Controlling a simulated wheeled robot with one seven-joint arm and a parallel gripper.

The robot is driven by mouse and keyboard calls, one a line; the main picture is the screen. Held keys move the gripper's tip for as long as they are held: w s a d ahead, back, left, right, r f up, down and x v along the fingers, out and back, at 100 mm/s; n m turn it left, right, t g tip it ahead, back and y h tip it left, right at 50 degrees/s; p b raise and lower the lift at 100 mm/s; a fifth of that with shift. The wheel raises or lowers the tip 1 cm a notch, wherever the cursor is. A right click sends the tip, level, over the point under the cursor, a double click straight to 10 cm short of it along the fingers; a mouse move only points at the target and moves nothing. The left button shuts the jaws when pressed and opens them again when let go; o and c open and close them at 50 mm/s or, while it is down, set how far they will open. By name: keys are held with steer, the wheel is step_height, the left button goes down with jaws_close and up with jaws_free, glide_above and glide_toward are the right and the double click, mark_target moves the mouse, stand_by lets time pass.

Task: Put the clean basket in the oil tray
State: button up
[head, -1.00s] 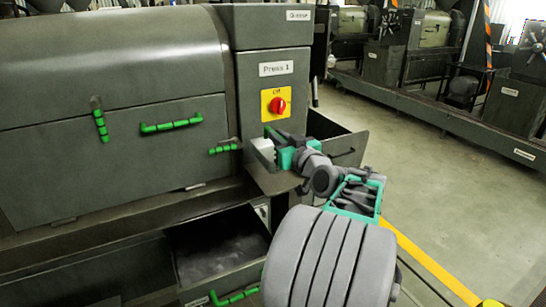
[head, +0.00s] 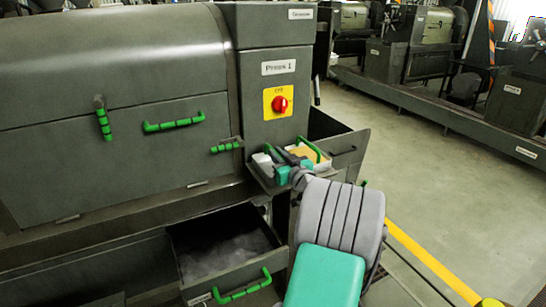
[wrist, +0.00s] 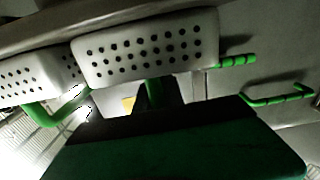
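A small open tray (head: 262,180) juts out from the press below the red switch. A white block-like piece (head: 262,159) is at its left, and a yellow-orange piece (head: 308,153) beside a green handle (head: 316,146) is at its right. My gripper (head: 283,156) reaches in between them, over the tray. In the wrist view, two white perforated basket walls (wrist: 145,55) (wrist: 38,80) show close up, with a green handle (wrist: 42,117) by the left one. My fingertips are small and partly hidden, so I cannot tell whether they grip the basket.
The press front (head: 110,165) has several green handles. An open drawer (head: 225,274) with grey contents sticks out below at the left. A dark open bin (head: 345,148) stands right behind the tray. The floor (head: 440,190) to the right is clear.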

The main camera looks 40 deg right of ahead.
steer(key=o, duration=0.4)
steer(key=shift+r, duration=0.15)
